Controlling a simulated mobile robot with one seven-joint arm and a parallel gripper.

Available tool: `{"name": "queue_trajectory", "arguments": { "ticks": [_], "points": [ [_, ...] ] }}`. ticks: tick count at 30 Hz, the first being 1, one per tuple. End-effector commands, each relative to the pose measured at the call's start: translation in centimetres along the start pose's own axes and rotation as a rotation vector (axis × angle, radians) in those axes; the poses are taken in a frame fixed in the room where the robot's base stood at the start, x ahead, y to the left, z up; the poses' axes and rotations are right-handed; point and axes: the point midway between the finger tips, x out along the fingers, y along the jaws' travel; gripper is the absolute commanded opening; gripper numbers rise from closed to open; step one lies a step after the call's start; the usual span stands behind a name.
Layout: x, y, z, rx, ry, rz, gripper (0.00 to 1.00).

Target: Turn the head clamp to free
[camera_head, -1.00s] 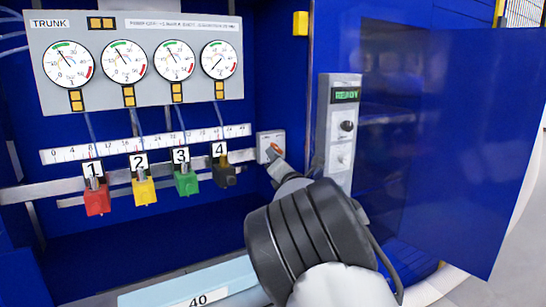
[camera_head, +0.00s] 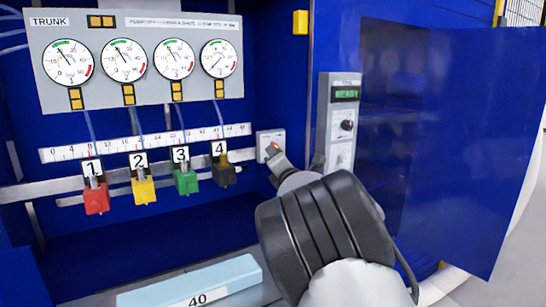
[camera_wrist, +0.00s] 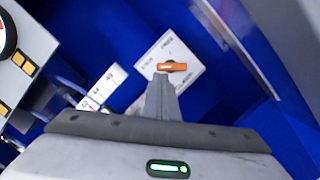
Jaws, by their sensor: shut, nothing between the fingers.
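The head clamp is an orange lever (camera_wrist: 172,67) on a square white plate (camera_wrist: 182,50). In the wrist view the lever lies roughly crosswise, and small lettering stands around it, too small to read surely. The plate also shows in the head view (camera_head: 264,136), at the right end of the rail, with the lever mostly hidden by my gripper. My gripper (camera_wrist: 161,78) is shut and empty, its tips at the lever's left end. They look very close to it or touching; I cannot tell which.
Left of the plate hang red (camera_head: 96,200), yellow (camera_head: 143,190), green (camera_head: 187,181) and black (camera_head: 224,174) numbered blocks under a gauge panel (camera_head: 140,95). Right of it stands a grey control box (camera_head: 340,125) with a lit display. A blue door (camera_head: 475,150) hangs open at right.

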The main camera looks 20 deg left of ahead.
Motion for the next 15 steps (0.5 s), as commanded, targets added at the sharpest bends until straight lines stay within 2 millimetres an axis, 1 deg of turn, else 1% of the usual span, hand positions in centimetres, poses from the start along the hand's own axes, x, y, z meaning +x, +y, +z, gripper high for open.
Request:
{"name": "queue_trajectory", "arguments": {
  "ticks": [8,15],
  "points": [
    [0.02,0.27,0.32,0.085,-0.003,-0.019,0.0],
    [0.08,0.69,0.74,0.243,-0.004,-0.058,0.0]
  ]
}}
